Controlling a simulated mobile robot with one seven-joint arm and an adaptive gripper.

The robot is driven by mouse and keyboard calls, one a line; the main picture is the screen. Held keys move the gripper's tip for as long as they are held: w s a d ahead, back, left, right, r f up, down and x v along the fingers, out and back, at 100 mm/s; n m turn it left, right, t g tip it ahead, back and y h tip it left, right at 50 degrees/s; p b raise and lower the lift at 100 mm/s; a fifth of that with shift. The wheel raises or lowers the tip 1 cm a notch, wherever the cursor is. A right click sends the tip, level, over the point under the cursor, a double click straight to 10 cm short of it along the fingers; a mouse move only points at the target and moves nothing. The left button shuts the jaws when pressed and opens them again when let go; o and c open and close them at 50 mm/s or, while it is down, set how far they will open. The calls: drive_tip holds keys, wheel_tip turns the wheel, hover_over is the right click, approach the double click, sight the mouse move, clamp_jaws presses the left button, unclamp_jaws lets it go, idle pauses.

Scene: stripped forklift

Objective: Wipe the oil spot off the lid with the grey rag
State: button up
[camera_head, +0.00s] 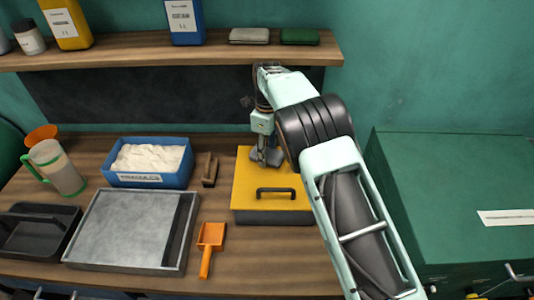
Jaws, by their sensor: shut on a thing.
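A yellow lid (285,206) with a black handle (276,191) lies on a dark box on the bench. My gripper (264,147) points down over the far part of the lid. It is shut on a small grey thing, the grey rag (270,158) by its look, at or close to the lid surface. I cannot tell whether the rag touches the lid. I see no oil spot; the gripper, rag and arm hide part of the lid.
Left of the lid are a wooden block (209,170), a blue bin (148,179) of white material, a grey tray (130,228), an orange scoop (209,242) and a jug (58,170). A shelf (130,48) with bottles runs above. A green cabinet (455,190) stands right.

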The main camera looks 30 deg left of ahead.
drive_tip(key=shift+w+a+r, duration=0.1)
drive_tip(key=shift+w+r, duration=0.1)
drive_tip(key=shift+r, duration=0.2)
drive_tip(key=shift+w+r, duration=0.1)
drive_tip(key=shift+r, duration=3.15)
drive_tip(key=shift+w, duration=0.1)
wheel_tip(320, 180, up, 3)
drive_tip(key=shift+f, duration=0.1)
